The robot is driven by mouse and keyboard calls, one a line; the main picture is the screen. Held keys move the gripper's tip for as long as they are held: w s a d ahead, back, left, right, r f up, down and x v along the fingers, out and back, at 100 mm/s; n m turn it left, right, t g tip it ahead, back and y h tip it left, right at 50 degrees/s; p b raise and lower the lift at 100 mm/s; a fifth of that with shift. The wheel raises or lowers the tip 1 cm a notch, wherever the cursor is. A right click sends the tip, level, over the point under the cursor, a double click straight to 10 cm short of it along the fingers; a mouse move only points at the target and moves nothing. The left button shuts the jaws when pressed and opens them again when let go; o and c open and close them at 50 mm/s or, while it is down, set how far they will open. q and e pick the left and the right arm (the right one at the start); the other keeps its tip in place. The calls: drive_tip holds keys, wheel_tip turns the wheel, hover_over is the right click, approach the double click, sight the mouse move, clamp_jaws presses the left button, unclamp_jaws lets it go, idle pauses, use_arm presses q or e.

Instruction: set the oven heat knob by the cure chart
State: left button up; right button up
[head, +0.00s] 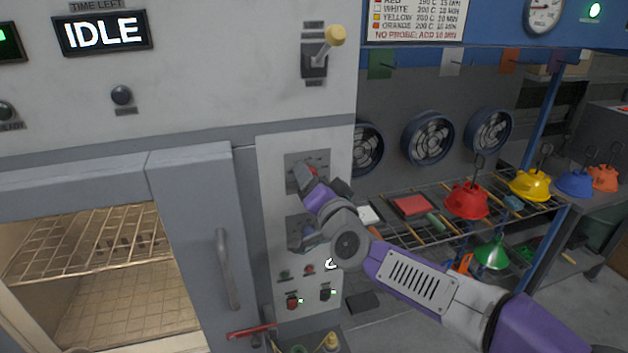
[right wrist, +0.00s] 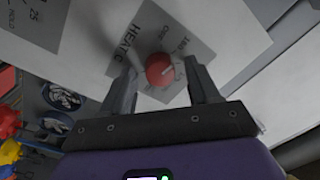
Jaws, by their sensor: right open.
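The red heat knob (right wrist: 160,69) sits on a grey plate (right wrist: 178,34) lettered "HEAT C" in the right wrist view. My right gripper (right wrist: 161,75) is open, with one finger on each side of the knob; I cannot tell whether either touches it. In the head view my right gripper (head: 308,178) covers much of the upper dial plate (head: 293,160) on the oven's control panel. The cure chart (head: 418,20) lists red, white, yellow and orange with temperatures and minutes; the small digits are blurred. My left gripper is not in view.
A second dial plate (head: 293,220) lies below, partly behind my arm. The display (head: 103,33) reads "IDLE". The oven (head: 100,240) shows empty racks. Red (head: 467,200), yellow (head: 530,185) and blue (head: 574,183) hoods stand right.

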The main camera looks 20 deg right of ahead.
drive_tip(key=s, duration=0.7)
drive_tip(key=shift+s+d, duration=0.25)
drive_tip(key=shift+s, duration=0.05)
drive_tip(key=shift+f, duration=0.15)
